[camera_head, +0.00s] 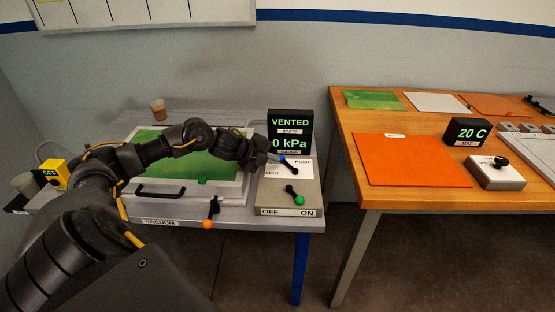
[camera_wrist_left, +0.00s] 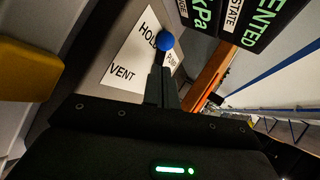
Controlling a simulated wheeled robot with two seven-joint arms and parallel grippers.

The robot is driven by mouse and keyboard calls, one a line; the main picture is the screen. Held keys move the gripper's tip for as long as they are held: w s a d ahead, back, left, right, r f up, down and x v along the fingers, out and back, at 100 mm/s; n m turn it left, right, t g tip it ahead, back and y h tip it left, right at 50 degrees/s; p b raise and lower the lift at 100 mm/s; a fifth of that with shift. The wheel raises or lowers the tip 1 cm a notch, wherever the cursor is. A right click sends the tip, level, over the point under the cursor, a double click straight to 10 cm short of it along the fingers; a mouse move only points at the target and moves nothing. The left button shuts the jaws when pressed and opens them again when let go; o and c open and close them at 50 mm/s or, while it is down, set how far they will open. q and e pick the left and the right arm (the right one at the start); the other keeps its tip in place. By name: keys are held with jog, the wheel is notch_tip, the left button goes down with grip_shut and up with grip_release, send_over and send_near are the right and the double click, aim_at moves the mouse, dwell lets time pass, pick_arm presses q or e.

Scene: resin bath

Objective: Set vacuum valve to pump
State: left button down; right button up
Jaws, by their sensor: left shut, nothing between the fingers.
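The vacuum valve is a short black lever with a blue ball tip (camera_head: 282,158) on a white plate marked VENT and PUMP, at the right side of the vacuum table. In the left wrist view the blue ball (camera_wrist_left: 166,40) shows just beyond the fingertips, by the words HOLD and PUMP, with VENT to the left. I cannot tell which mark the lever points at exactly. My left gripper (camera_head: 264,160) is shut and empty, just left of the ball; contact is unclear. The display (camera_head: 290,132) reads VENTED and 0 kPa. My right gripper is not in view.
A green-tipped switch (camera_head: 298,199) marked OFF and ON sits in front of the valve. An orange-tipped lever (camera_head: 208,223) is at the table's front edge. A green sheet (camera_head: 200,168) lies under my left arm. A wooden table (camera_head: 365,201) stands right, across a gap.

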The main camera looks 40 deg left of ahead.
aim_at(286, 161)
pick_arm(q)
jog(key=shift+x, duration=0.95)
jog(key=shift+w+d+f, duration=0.1)
jog(key=shift+w+f, duration=0.1)
jog(key=shift+w, duration=0.1)
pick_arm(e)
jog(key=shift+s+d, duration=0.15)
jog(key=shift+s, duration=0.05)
pick_arm(q)
jog(key=shift+w+m+h, duration=0.2)
jog(key=shift+m+h, duration=0.2)
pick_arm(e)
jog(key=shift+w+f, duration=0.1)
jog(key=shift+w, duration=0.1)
